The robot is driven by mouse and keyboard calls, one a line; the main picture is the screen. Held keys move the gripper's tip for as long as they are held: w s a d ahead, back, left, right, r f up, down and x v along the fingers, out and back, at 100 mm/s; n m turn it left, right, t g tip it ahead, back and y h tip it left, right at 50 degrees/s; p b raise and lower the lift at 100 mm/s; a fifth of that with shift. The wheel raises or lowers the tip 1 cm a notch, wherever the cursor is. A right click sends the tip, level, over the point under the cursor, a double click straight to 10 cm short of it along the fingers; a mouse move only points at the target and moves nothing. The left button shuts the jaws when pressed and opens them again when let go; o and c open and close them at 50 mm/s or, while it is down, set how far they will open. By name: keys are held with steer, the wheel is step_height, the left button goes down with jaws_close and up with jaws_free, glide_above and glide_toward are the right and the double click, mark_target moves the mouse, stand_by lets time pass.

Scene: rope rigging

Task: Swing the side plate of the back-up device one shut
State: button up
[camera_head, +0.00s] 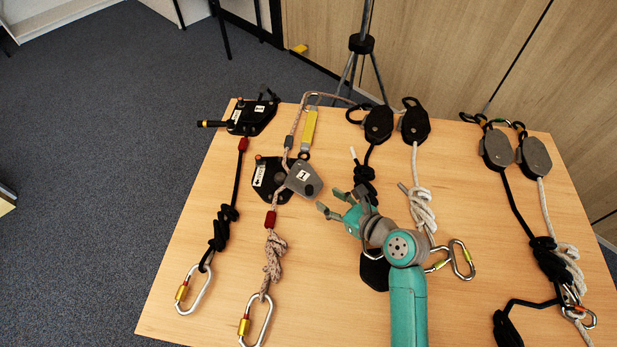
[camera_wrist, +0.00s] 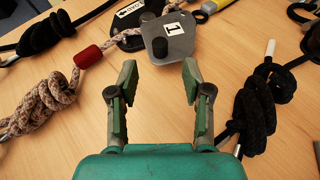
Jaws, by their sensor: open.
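The back-up device one (camera_head: 268,190) lies on the table with a black body and a white label. Its grey side plate (camera_head: 304,176), marked "1", is swung out to the right of the body. In the wrist view the side plate (camera_wrist: 178,45) is just beyond my fingertips, and part of the body (camera_wrist: 130,38) shows to its left, cut off by the frame. A pale rope with a red sleeve (camera_head: 270,219) runs from the device. My gripper (camera_head: 334,203) is open and empty, just below and right of the plate; its fingers (camera_wrist: 158,85) appear apart from it.
Another black device (camera_head: 258,118) lies at the upper left. Black pulleys (camera_head: 378,124) and grey pulleys (camera_head: 496,149) lie to the right. Knotted black rope (camera_wrist: 262,108) and pale rope (camera_wrist: 42,108) flank my fingers. A tripod (camera_head: 362,44) stands behind the table (camera_head: 180,270).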

mark_target(309, 188)
steer(key=x, duration=0.9)
steer(key=shift+w+a+f, duration=0.1)
steer(key=shift+w+a, duration=0.1)
steer(key=shift+a, duration=0.05)
steer(key=shift+c, duration=0.2)
jaws_close()
